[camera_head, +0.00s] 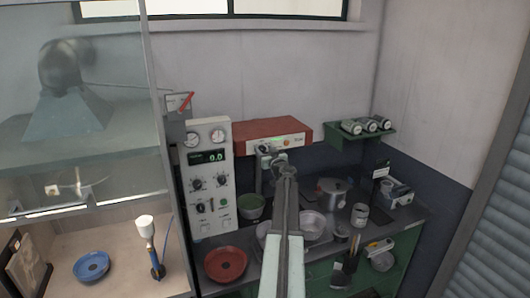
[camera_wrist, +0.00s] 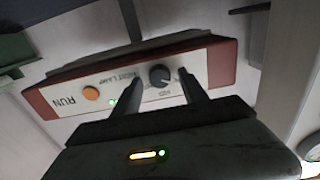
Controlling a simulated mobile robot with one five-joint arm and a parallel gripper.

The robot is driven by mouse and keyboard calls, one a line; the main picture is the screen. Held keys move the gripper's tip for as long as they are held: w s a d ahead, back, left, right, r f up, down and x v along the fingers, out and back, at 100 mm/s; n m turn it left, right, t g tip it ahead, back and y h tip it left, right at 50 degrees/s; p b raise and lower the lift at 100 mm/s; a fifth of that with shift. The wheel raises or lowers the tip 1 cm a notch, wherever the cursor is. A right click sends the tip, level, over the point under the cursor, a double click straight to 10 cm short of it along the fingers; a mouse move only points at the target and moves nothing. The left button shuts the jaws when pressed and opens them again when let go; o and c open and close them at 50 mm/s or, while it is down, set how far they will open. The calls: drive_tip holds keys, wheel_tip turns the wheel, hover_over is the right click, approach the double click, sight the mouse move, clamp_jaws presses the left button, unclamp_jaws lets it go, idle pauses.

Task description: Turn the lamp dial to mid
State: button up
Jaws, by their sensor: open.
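The lamp unit is a red box (camera_head: 258,135) with a pale front panel, mounted on the back wall. In the wrist view the panel (camera_wrist: 205,68) appears turned over, with "HEAT LAMP" and "RUN" lettering. The round dark dial (camera_wrist: 159,75) sits on this panel; its pointer setting is too small to read. My gripper (camera_wrist: 160,76) is open, its fingertips on either side of the dial in the picture. I cannot tell whether they touch it. In the head view my gripper (camera_head: 269,153) is at the panel's lower left front and covers the dial.
The panel also has an orange button (camera_wrist: 91,93) and a lit green light (camera_wrist: 113,102). A grey control cabinet (camera_head: 208,172) stands close left of the lamp unit. A green shelf with cans (camera_head: 366,126) is at right.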

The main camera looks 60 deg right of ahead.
clamp_jaws()
drive_tip(key=shift+m, duration=0.3)
drive_tip(key=m, duration=1.1)
drive_tip(key=shift+d+f, duration=0.1)
idle(0.6)
unclamp_jaws()
